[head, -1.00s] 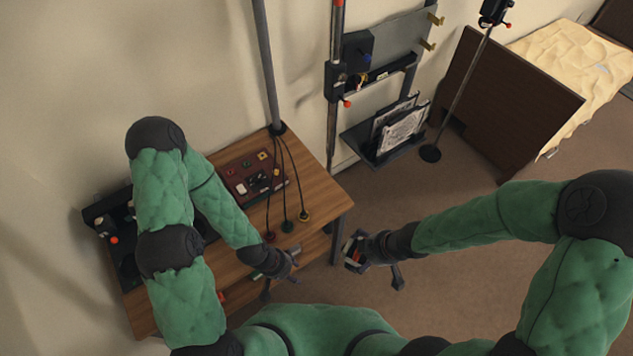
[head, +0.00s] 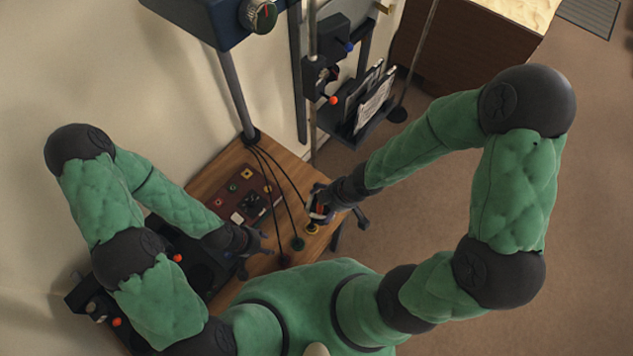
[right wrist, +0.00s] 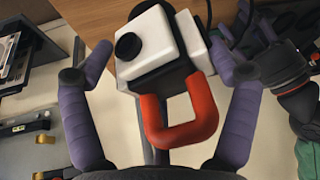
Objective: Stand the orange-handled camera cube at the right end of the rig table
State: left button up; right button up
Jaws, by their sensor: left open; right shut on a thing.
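The camera cube (right wrist: 155,45) is white with a black round lens and an orange-red handle (right wrist: 180,125). It sits between the purple fingers of my right gripper (right wrist: 170,75), which is shut on it. In the head view the cube (head: 319,210) is small and partly covered by my right gripper (head: 320,203), above the right edge of the wooden rig table (head: 214,177). I cannot tell whether the cube touches the table. My left gripper (head: 258,243) is open and empty over the table's near part.
A maroon panel with buttons (head: 232,188) lies on the table. Black cables run from a post (head: 234,95) to round plugs, one green (head: 298,243), close by my right gripper. A wall rack (head: 365,105) stands behind the table's right end.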

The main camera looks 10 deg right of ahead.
pick_arm(q)
notch_tip(320, 180, up, 2)
jog(key=shift+d+p, duration=0.1)
jog(key=shift+p, duration=0.8)
jog(key=shift+r, duration=0.15)
jog(key=shift+f+b, duration=0.65)
jog(key=shift+f, duration=0.2)
pick_arm(e)
jog(key=shift+w+d+f, duration=0.5)
jog(key=shift+w+f, duration=1.6)
jog(key=shift+w+d+f, duration=0.55)
jog(key=shift+w+f, duration=1.55)
jog(key=shift+w+d+f, duration=0.5)
jog(key=shift+w+f, duration=1.6)
pick_arm(q)
jog(key=shift+f, duration=0.1)
pick_arm(e)
jog(key=shift+f, duration=0.1)
jog(key=o, duration=1.4)
jog(key=shift+o, duration=0.2)
